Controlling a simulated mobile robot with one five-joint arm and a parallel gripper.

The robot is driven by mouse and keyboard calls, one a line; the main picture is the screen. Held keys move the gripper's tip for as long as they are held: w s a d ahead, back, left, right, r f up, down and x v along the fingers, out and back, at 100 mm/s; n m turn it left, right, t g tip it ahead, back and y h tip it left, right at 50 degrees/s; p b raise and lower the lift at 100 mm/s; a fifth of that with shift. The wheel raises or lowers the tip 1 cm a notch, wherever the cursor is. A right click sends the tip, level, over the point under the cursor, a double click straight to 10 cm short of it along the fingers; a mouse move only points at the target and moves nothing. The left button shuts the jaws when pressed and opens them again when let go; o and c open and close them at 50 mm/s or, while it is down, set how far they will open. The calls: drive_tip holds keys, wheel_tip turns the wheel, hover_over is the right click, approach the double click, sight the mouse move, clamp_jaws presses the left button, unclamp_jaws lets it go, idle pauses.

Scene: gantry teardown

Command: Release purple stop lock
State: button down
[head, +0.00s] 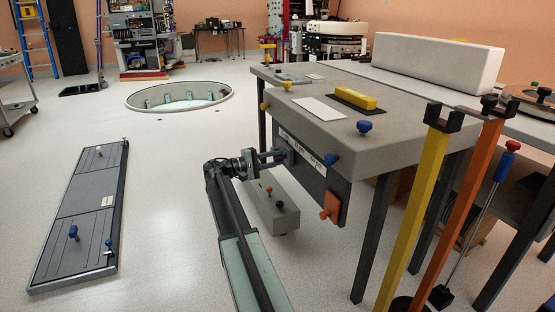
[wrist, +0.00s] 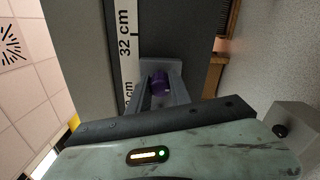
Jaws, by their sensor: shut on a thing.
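The purple stop lock (wrist: 160,83) is a short purple knob on a grey block, beside a white scale strip marked 32 cm (wrist: 127,45). In the wrist view my gripper (wrist: 161,92) has its two grey fingers on either side of the purple knob, shut on it. In the head view my gripper (head: 273,157) reaches the dark panel (head: 320,175) on the near side of the grey table. There the purple lock is mostly hidden behind the fingers.
A grey box with knobs (head: 270,205) is below my gripper. Yellow (head: 425,185) and orange (head: 470,190) posts stand at right. A dark floor panel (head: 85,215) lies left, with a round pit (head: 178,95) behind.

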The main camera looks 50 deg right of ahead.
drive_tip(key=shift+a, duration=0.1)
idle(0.3)
drive_tip(key=c, duration=1.2)
unclamp_jaws()
drive_tip(key=shift+w, duration=0.1)
drive_tip(key=v, duration=0.7)
drive_tip(key=shift+a, duration=0.35)
